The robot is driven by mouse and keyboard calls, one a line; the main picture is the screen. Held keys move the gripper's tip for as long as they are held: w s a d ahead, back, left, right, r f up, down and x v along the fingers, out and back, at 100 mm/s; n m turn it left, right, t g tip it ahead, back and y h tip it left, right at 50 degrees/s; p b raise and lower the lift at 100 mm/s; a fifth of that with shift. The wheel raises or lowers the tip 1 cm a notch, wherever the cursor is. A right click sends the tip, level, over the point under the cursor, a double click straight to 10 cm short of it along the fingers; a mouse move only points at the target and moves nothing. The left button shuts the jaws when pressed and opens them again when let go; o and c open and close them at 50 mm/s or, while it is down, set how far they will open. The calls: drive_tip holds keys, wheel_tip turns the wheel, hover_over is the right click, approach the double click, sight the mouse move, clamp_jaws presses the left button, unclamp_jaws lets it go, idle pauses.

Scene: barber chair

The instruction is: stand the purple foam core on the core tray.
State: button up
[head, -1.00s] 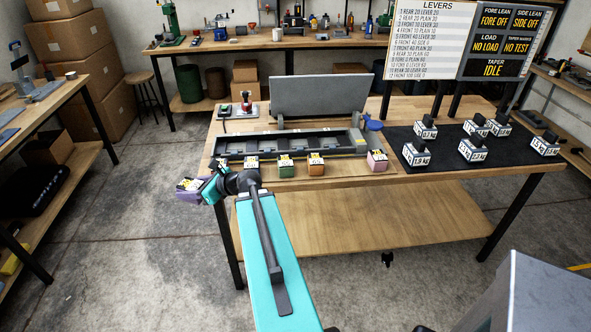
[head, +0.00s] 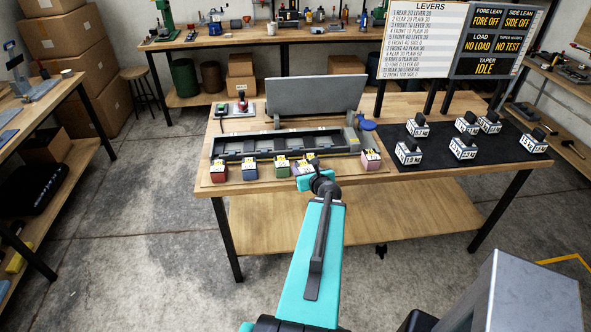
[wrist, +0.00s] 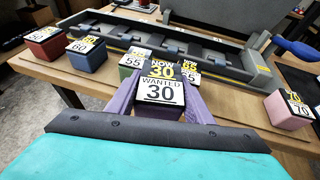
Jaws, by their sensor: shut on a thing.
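My gripper (head: 305,178) is shut on the purple foam core (wrist: 158,110), whose labels read NOW 30 and WANTED 30. In the head view the purple core (head: 302,169) is at the front of the row of cores, right of the green one; I cannot tell its height above the surface. A flat tan board under the row, seemingly the core tray (head: 342,172), carries red (head: 219,173), blue (head: 250,172), green (head: 282,170) and pink (head: 371,160) cores. The orange core is mostly hidden behind my gripper and the purple core. Bare board shows left of the pink core.
A long dark fixture (head: 290,145) with a raised grey panel (head: 315,96) stands behind the cores. Several labelled weights (head: 463,147) sit on a black mat (head: 440,165) at the right. A red-topped switch box (head: 242,106) is at the back left.

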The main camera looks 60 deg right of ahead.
drive_tip(key=s+d+m+g+h+p, duration=0.1)
drive_tip(key=s+d+m+g, duration=0.1)
drive_tip(key=s, duration=0.6)
drive_tip(key=shift+s+d+f+h, duration=0.2)
drive_tip(key=shift+d+f+h, duration=0.15)
drive_tip(key=shift+d, duration=0.55)
drive_tip(key=shift+w, duration=0.2)
